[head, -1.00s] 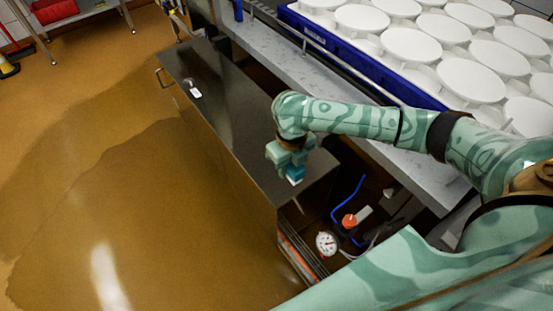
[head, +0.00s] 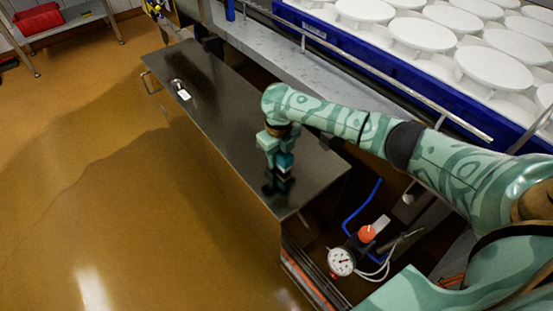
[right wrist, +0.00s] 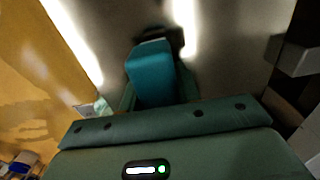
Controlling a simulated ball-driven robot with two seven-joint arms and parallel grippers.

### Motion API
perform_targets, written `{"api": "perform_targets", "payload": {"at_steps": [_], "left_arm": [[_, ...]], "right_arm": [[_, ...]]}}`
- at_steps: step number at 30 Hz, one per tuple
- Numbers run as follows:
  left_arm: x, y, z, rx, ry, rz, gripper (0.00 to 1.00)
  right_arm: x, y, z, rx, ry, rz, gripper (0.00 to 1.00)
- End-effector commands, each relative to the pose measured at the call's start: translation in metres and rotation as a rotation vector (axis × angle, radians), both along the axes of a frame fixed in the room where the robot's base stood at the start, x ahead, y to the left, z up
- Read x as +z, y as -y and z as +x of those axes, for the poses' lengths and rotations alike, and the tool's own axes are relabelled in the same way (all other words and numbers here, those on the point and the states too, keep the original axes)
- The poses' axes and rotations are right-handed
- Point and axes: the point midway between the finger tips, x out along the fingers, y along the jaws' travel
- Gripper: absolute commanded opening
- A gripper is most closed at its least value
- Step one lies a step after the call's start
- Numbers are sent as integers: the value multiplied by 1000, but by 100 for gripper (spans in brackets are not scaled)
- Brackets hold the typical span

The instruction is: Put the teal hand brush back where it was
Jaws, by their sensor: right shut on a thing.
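The teal hand brush (head: 285,162) is between the fingers of my right gripper (head: 277,146), over the near part of a dark steel cabinet top (head: 225,110). In the right wrist view the brush's teal block (right wrist: 152,75) sits between the fingers, with a dark patch beyond it. The gripper is shut on it and points down. A dark reflection or shadow shows below the brush; I cannot tell whether it touches the top. My left gripper is not in view.
A small metal and white item (head: 182,94) lies at the cabinet's far end. A grey ledge and blue tray (head: 335,55) of white moulds run along the right. A gauge (head: 341,262) and blue hose stand beyond the near edge. The cabinet top around the brush is clear.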

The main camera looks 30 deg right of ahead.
Motion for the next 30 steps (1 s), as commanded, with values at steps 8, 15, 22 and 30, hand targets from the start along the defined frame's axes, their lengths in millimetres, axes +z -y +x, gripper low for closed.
{"api": "perform_targets", "payload": {"at_steps": [8,15,22,30], "left_arm": [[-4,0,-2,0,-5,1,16],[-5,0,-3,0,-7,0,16],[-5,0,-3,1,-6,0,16],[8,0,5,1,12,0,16]], "right_arm": [[-9,0,0,-1,3,0,11],[-13,0,0,-1,2,0,49],[-13,0,0,-1,2,0,54],[18,0,1,0,8,0,54]]}}
